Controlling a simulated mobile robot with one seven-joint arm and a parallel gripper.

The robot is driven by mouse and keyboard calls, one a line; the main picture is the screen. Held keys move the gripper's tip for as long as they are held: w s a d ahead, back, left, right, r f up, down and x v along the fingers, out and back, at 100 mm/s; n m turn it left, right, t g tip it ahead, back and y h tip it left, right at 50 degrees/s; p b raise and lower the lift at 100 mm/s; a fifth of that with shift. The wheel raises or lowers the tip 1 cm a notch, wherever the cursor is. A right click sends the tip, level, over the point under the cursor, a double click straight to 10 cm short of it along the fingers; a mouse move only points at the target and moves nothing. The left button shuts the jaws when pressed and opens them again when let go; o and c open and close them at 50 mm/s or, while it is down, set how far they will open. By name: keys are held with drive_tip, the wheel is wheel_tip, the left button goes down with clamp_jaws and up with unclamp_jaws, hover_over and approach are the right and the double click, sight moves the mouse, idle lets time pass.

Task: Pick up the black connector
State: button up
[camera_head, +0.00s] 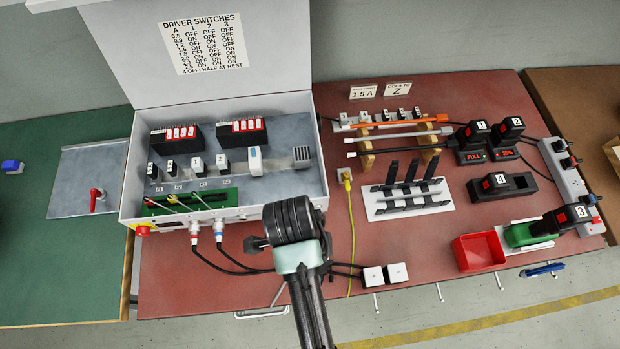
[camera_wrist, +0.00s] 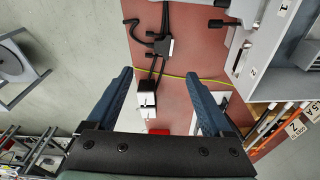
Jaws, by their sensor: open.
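The black connector (camera_wrist: 163,46), a small dark block with a pale edge and cables, lies on the red tabletop in the upper middle of the wrist view. In the head view I cannot make it out; my arm covers that area. My gripper (camera_wrist: 162,74) is open and empty in the wrist view, its two blue fingers wide apart. The connector appears just beyond the gap between the fingertips, apart from both. In the head view my fingers are hidden.
The open grey control box (camera_head: 265,209) stands left of my wrist, with plugged cables at its front. A yellow cord (camera_head: 351,215) crosses the tabletop. A red tray (camera_head: 479,252), a slotted rack (camera_head: 409,199) and chargers (camera_head: 485,145) stand to the right. Floor lies past the front edge.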

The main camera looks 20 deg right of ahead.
drive_tip(key=f, duration=0.4)
drive_tip(key=d+f, duration=0.1)
drive_tip(key=f, duration=0.2)
drive_tip(key=shift+s, duration=0.25)
drive_tip(key=shift+w+d+f, duration=0.1)
drive_tip(key=shift+d+f, duration=0.05)
drive_tip(key=shift+f, duration=1.25)
drive_tip(key=shift+w+d+f, duration=0.1)
drive_tip(key=shift+d+f, duration=0.05)
drive_tip(key=shift+f, duration=1.25)
clamp_jaws()
